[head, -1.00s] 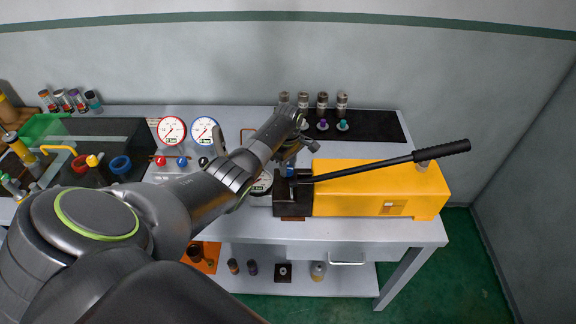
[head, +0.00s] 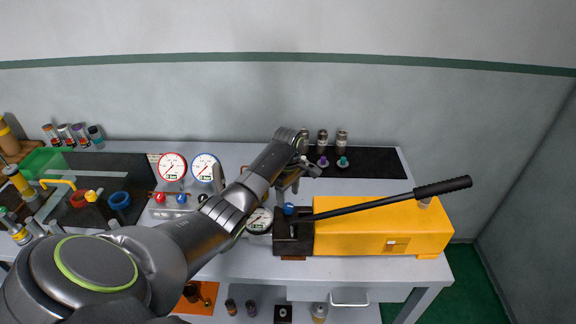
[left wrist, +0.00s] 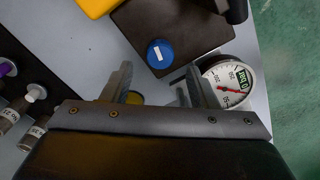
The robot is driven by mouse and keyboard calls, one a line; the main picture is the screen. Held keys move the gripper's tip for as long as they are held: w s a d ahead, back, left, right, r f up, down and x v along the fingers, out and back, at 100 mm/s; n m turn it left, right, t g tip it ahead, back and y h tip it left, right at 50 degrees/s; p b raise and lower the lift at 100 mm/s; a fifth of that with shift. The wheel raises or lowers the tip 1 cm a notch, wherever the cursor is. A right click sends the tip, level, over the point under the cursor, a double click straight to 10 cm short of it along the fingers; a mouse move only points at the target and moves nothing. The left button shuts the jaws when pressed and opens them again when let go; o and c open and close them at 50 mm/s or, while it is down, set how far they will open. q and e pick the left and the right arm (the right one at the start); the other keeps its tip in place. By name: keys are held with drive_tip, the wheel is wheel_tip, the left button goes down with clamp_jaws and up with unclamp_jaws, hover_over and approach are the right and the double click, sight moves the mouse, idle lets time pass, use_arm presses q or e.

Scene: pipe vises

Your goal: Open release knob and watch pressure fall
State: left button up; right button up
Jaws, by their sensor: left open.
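The blue release knob (head: 289,208) sits on the dark end block (head: 293,238) of the yellow hand pump (head: 370,228). A round white pressure gauge (head: 259,220) stands beside the block. In the left wrist view, the blue knob (left wrist: 160,53) has a white mark on top, and the gauge (left wrist: 229,80) shows a red needle. My left gripper (left wrist: 158,92) is open and empty, its fingers apart from the knob, which lies just beyond the gap between them. In the head view my left gripper (head: 296,182) is above the knob, partly hidden by its arm. My right gripper is out of view.
The pump's long black handle (head: 443,187) reaches up to the right. Two gauges, red-rimmed (head: 172,166) and blue-rimmed (head: 206,167), stand left of my arm. Small fittings stand on a black mat (head: 375,160) behind the pump. A wall closes off the back.

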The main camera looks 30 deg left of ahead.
sight(288, 205)
use_arm(q)
wheel_tip(288, 205, up, 13)
idle(0.3)
idle(0.5)
